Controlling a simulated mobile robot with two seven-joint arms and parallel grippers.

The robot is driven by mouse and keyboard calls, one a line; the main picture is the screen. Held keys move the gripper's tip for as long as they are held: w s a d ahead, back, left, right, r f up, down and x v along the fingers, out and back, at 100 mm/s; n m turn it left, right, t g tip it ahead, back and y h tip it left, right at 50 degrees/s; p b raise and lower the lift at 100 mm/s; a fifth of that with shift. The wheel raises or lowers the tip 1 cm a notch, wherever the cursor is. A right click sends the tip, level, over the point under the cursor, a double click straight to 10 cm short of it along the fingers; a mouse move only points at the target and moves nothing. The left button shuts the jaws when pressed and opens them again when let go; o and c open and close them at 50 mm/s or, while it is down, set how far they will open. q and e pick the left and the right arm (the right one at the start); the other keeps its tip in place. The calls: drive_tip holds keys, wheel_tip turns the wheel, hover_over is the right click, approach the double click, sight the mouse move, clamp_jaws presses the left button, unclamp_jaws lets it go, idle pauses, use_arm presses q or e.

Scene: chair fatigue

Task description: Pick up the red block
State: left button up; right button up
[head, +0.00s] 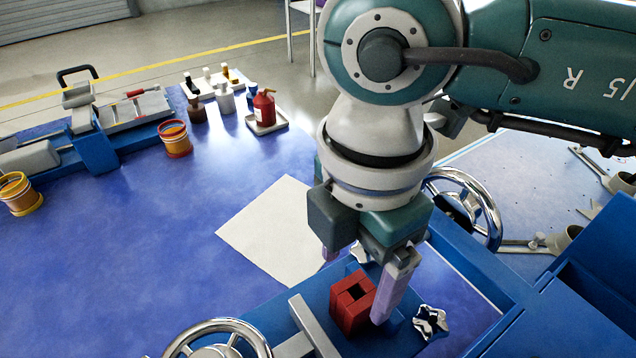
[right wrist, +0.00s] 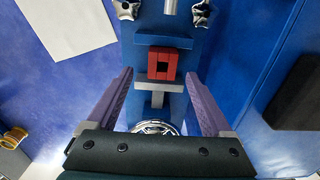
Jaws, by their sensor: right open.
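The red block (head: 352,301) has a square hole in its top and sits on a blue machine (head: 318,305) fixture. In the right wrist view the red block (right wrist: 163,64) lies ahead of and between the two purple fingers, with a grey bar at its near side. My right gripper (head: 362,272) is open and empty, pointing down above and around the block's position. In the right wrist view its fingers (right wrist: 160,95) are wide apart with room on both sides. I cannot tell its exact height over the block. My left gripper is not in view.
Chrome handwheels (head: 216,340) (head: 468,208) and a star knob (head: 430,322) stand close around the block. A white sheet (head: 275,232) lies on the blue table. A red bottle (head: 264,107) and orange pots (head: 175,138) stand farther back. The table's left middle is clear.

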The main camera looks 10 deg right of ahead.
sight(355, 298)
drive_tip(key=f, duration=0.1)
drive_tip(key=f+b, duration=0.1)
drive_tip(key=f, duration=0.1)
drive_tip(key=f+b, duration=0.1)
drive_tip(key=f, duration=0.1)
drive_tip(key=shift+s+d+f, duration=0.1)
drive_tip(key=shift+d+f, duration=0.05)
drive_tip(key=shift+d, duration=0.15)
drive_tip(key=shift+f, duration=0.4)
drive_tip(key=shift+r, duration=0.1)
drive_tip(key=c, duration=1)
clamp_jaws()
